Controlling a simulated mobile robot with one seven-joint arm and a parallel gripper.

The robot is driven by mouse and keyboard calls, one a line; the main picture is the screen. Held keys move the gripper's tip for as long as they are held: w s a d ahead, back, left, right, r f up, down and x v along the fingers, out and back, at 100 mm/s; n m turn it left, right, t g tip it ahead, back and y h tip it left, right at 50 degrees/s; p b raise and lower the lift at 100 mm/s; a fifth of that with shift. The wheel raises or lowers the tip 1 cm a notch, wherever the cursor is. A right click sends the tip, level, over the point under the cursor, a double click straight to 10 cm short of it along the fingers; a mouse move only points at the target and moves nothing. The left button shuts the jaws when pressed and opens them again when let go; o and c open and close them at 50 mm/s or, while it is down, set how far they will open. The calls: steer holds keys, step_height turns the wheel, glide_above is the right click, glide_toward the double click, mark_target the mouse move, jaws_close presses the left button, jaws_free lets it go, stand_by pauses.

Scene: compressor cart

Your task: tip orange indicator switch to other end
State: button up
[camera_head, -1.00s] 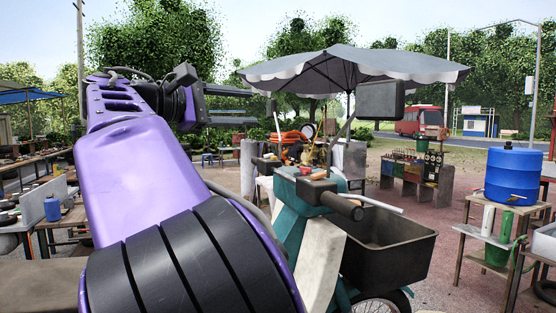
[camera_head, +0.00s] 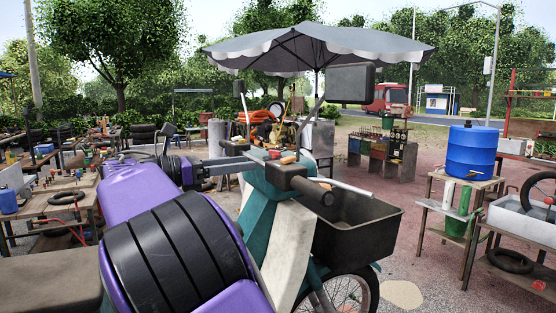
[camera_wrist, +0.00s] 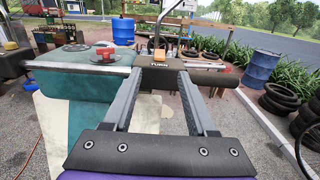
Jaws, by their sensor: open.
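The orange indicator switch (camera_wrist: 159,55) sits on a dark housing marked "TURN" on the scooter's handlebar in the wrist view. In the head view it is a small orange spot (camera_head: 289,160) beside the near grip. My gripper (camera_wrist: 159,70) is open and empty, its fingers pointing at the housing with the switch between their lines. In the head view my gripper (camera_head: 246,166) reaches in from the left, close to the handlebar. I cannot tell whether the fingertips touch the housing. Which end of the switch is down is too small to tell.
The near handlebar grip (camera_head: 313,191) and a mirror (camera_head: 350,84) stand close to the switch. A red part (camera_wrist: 105,53) sits on the teal scooter body (camera_wrist: 85,85). A black front box (camera_head: 360,232) lies beyond. A blue barrel (camera_head: 474,151) stands well to the right.

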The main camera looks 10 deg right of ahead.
mark_target(287, 158)
steer(key=x, duration=0.9)
steer(key=shift+w+d+b, duration=0.1)
steer(key=shift+d+b, duration=0.2)
steer(key=shift+d, duration=0.05)
steer(key=shift+c, duration=0.3)
jaws_close()
